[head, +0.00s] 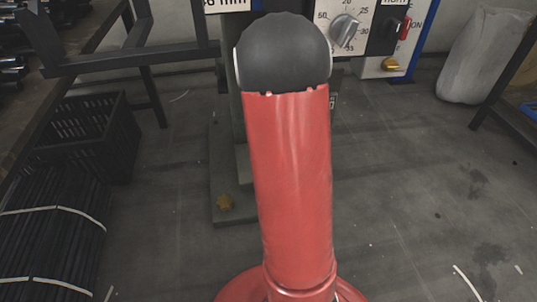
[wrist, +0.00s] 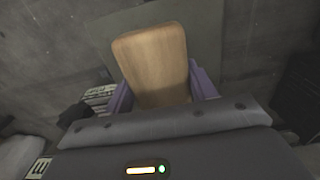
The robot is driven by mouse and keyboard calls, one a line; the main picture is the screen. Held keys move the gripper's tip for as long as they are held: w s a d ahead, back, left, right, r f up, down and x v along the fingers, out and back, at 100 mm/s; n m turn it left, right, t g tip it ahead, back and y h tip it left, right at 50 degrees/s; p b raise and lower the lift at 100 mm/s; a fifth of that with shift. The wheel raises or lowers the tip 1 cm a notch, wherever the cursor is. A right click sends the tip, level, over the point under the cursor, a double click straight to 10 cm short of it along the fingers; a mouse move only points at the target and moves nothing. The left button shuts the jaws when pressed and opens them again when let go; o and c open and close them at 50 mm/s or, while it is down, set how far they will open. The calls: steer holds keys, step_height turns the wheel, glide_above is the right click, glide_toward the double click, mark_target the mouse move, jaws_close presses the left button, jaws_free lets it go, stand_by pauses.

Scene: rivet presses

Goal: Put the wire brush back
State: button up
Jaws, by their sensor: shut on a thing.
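My gripper (wrist: 163,92) shows in the wrist view, with a purple finger on each side of a pale wooden piece. It is shut on this piece, which looks like the wooden part of the wire brush (wrist: 152,55). No bristles show, so I cannot tell which way they face. A flat grey-green surface lies behind the brush in that view; I cannot tell its distance. In the head view my red arm fills the middle, and neither my gripper nor the brush shows.
In the head view a machine's control panel (head: 366,35) with a dial stands behind my arm, above a dark base plate (head: 226,204). A black crate (head: 85,140) and tied dark rods (head: 50,235) are at left. A pale sack (head: 482,55) is at back right. Floor at right is mostly clear.

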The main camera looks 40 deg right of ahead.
steer(key=shift+f+b, duration=0.5)
steer(key=shift+f, duration=1.8)
steer(key=shift+f, duration=0.2)
steer(key=o, duration=0.9)
step_height(320, 180, up, 8)
steer(key=shift+p, duration=0.95)
